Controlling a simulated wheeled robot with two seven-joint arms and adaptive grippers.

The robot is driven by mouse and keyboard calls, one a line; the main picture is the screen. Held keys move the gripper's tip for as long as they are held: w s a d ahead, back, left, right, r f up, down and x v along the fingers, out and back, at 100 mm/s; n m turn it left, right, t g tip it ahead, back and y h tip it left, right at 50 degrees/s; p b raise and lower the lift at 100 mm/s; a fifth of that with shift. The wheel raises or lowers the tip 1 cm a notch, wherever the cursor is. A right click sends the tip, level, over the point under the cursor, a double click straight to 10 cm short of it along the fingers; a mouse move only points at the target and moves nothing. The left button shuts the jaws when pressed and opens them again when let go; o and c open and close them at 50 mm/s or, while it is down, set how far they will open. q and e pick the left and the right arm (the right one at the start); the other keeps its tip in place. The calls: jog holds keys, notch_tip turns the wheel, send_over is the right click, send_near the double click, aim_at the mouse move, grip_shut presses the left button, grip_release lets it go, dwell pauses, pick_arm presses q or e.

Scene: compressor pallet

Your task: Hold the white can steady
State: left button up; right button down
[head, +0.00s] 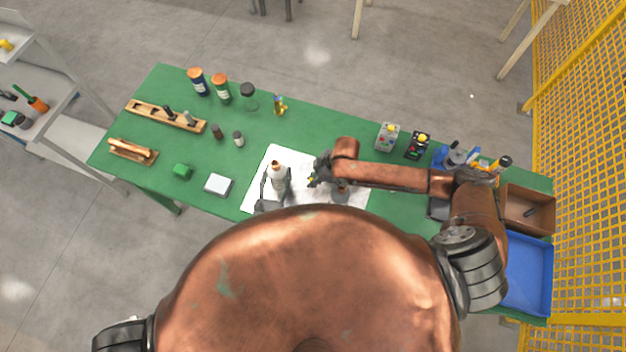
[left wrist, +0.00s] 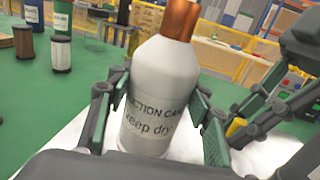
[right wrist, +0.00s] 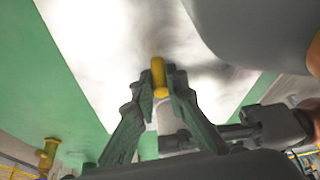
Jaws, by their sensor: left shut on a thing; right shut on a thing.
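The white can (head: 280,184) with a copper-coloured top stands on the white sheet (head: 340,193) in the middle of the green table. In the left wrist view the can (left wrist: 165,85) shows printed words, including "keep dry". My left gripper (left wrist: 158,122) has a finger on each side of its body and is shut on it. The can's far side is hidden. My right gripper (head: 314,181) is to the right of the can, apart from it. In the right wrist view my right gripper (right wrist: 157,92) is shut on a small yellow piece (right wrist: 158,72) above the sheet.
Several canisters (head: 221,87) stand at the back left. A grey control box (head: 387,136) stands right of centre. A blue bin (head: 528,262) is at the right end.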

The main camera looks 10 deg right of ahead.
jog(key=shift+f, duration=0.2)
jog(key=c, duration=1.9)
grip_release()
jog(key=shift+c, duration=0.2)
